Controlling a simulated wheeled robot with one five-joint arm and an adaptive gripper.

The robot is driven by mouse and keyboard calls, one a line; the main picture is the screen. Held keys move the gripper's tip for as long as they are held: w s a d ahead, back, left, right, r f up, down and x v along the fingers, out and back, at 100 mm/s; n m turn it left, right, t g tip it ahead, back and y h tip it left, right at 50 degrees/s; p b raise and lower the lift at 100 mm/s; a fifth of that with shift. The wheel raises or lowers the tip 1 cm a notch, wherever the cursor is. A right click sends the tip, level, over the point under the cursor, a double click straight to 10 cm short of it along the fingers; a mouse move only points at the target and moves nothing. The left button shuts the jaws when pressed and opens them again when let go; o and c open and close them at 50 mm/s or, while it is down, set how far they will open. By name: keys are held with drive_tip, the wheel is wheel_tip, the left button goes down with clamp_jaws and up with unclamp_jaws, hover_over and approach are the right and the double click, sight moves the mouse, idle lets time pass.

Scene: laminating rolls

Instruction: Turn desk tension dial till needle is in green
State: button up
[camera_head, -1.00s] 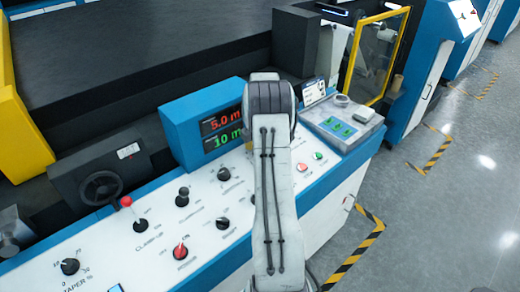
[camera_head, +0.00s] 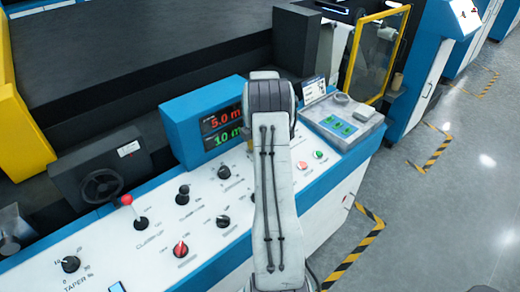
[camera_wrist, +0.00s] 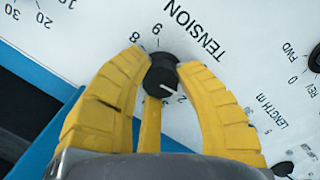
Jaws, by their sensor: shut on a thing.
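The tension dial is a small black knob (camera_wrist: 161,76) with a white pointer line, on the white desk panel under the printed word TENSION in the wrist view. My gripper (camera_wrist: 160,70) has yellow fingers closed around the knob, one on each side and one below. The white line points to the lower right, near the digit 2. No needle or green zone can be made out.
Other knobs stand close by on the desk, including a red one (camera_head: 180,249) and a red-tipped lever (camera_head: 134,207). A blue display box (camera_head: 182,117) reads 5.0 m and 10 m. Red and green buttons (camera_head: 318,154) lie right of my arm.

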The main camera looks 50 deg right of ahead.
drive_tip(key=shift+d+f+m+b, duration=0.1)
drive_tip(key=shift+f+m+b, duration=0.2)
drive_tip(key=shift+b, duration=0.55)
clamp_jaws()
drive_tip(key=shift+f+m+b, duration=0.1)
drive_tip(key=shift+m+b, duration=0.6)
drive_tip(key=shift+b, duration=0.5)
drive_tip(key=shift+s+r+m, duration=0.15)
drive_tip(key=shift+r+m, duration=0.15)
drive_tip(key=shift+m, duration=0.9)
drive_tip(key=o, duration=1.1)
unclamp_jaws()
drive_tip(key=shift+o, duration=0.2)
drive_tip(key=shift+r, duration=0.2)
wheel_tip(320, 180, up, 12)
drive_tip(key=shift+s+a+f, duration=0.2)
drive_tip(key=shift+s+a, duration=0.2)
drive_tip(key=shift+a, duration=0.05)
